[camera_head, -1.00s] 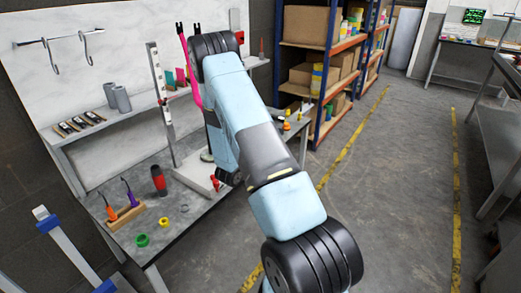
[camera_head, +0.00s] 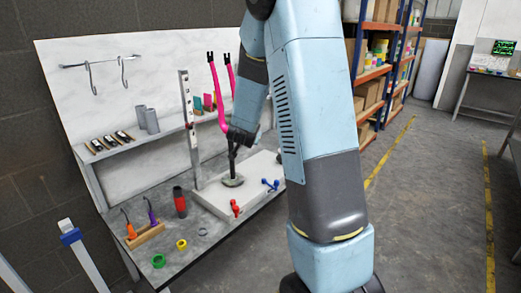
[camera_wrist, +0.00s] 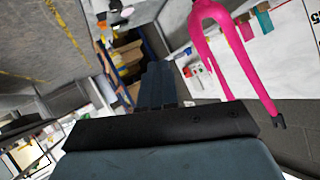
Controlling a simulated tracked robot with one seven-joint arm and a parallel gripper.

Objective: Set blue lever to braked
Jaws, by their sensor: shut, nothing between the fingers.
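The blue lever (camera_head: 270,185) is small and sits on the right part of a pale block (camera_head: 211,203) on the bench. Which setting it is in is too small to tell. A red lever (camera_head: 236,208) sits on the block's front edge, left of it. In the wrist view my gripper (camera_wrist: 159,75) is shut, with its dark fingers together and nothing held. I cannot make out the blue lever in the wrist view.
A pink fork (camera_head: 217,95) stands upright over the block, close to my arm; it also shows in the wrist view (camera_wrist: 238,55). Floor to the right is clear.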

